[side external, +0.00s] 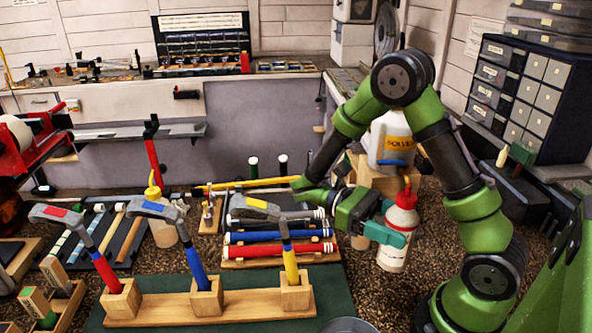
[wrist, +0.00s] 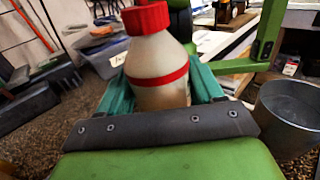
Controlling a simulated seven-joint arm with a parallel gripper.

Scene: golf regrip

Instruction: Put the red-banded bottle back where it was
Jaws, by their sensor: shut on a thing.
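The red-banded bottle (side external: 399,245) is white with a red cap and nozzle. It stands upright, or nearly so, at the right of the bench in the side view. In the wrist view the bottle (wrist: 158,78) sits between the jaws, with its red band just below the shoulder. My gripper (side external: 392,236) is shut on its body from the left side; the teal fingers (wrist: 160,92) flank it in the wrist view. The bottle's base is near the speckled bench top; I cannot tell whether it touches. Its lower part is hidden in the wrist view.
A solvent jug (side external: 390,143) stands behind my arm. A yellow-capped bottle (side external: 163,222) stands left. Clubs with red, blue and yellow grips stand in a wooden holder (side external: 150,310) on a green mat (side external: 335,290). A metal bucket (wrist: 292,112) is close to my gripper's right in the wrist view.

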